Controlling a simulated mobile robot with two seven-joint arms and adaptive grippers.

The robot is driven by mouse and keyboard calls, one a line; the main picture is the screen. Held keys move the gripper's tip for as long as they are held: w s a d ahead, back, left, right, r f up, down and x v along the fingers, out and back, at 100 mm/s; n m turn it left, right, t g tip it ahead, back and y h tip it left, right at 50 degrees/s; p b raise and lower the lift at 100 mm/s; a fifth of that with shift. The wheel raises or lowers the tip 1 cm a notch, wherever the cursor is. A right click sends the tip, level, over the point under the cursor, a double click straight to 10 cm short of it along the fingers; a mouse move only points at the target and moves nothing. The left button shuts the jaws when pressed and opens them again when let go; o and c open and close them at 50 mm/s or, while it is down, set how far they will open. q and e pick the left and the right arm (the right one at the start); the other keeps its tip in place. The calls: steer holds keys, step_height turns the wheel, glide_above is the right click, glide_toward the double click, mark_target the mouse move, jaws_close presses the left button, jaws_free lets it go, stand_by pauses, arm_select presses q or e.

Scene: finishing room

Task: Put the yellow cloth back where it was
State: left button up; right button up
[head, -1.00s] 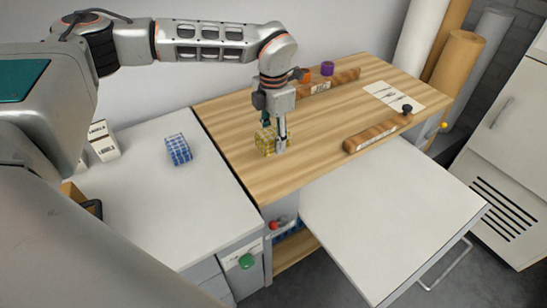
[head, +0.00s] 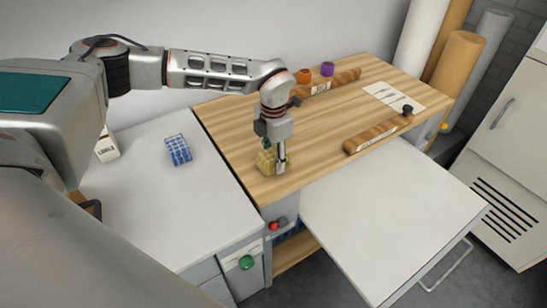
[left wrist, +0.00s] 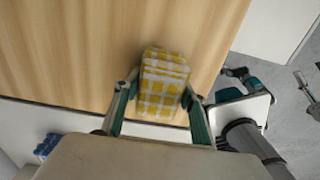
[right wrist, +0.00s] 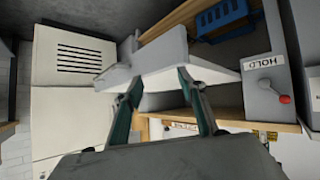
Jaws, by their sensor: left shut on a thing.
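The yellow checked cloth (head: 265,162), a folded block, is at the near left part of the wooden worktop (head: 310,120). My left gripper (head: 273,160) points down and is shut on the cloth. In the left wrist view the cloth (left wrist: 163,85) sits between the two fingers (left wrist: 160,90), with the wood behind it. I cannot tell whether it touches the wood or hangs just above it. My right gripper (right wrist: 158,82) is open in the right wrist view, with nothing held between its fingers, and is not seen in the head view.
A blue checked cloth (head: 178,150) lies on the white counter (head: 150,215) at left. Orange (head: 303,76) and purple (head: 327,69) rolls and two wooden bars stand on the worktop. A white panel (head: 385,215) juts out in front. The worktop's middle is clear.

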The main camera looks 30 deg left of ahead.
mark_target(274, 152)
arm_select(q)
steer(key=o, duration=1.1)
steer(key=shift+f, duration=0.15)
step_height(274, 152, up, 12)
steer(key=shift+r, duration=0.2)
